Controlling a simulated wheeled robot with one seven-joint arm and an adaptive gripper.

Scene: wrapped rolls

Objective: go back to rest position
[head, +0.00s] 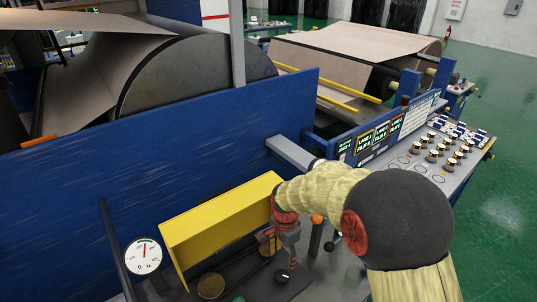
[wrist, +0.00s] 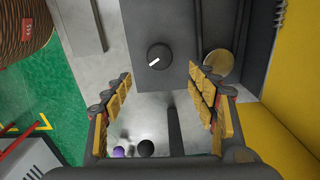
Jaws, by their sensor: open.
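My gripper (head: 283,258) hangs from the end of my arm over a grey machine console, beside a yellow angled guard (head: 215,222). In the wrist view my gripper (wrist: 160,76) has its two yellow-padded fingers wide apart, with nothing between them. A black knob with a white mark (wrist: 159,55) sits on a dark panel beyond the fingertips. The knob also shows in the head view (head: 282,276), just below the gripper. A brass-coloured disc (wrist: 220,67) lies to the right of the knob in the wrist view. My arm hides part of the console.
A blue machine wall (head: 110,195) stands behind the guard, with a white dial (head: 143,256) at the left. An upright orange-topped lever (head: 316,235) stands close to the gripper. Green floor (head: 500,215) is open at far right.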

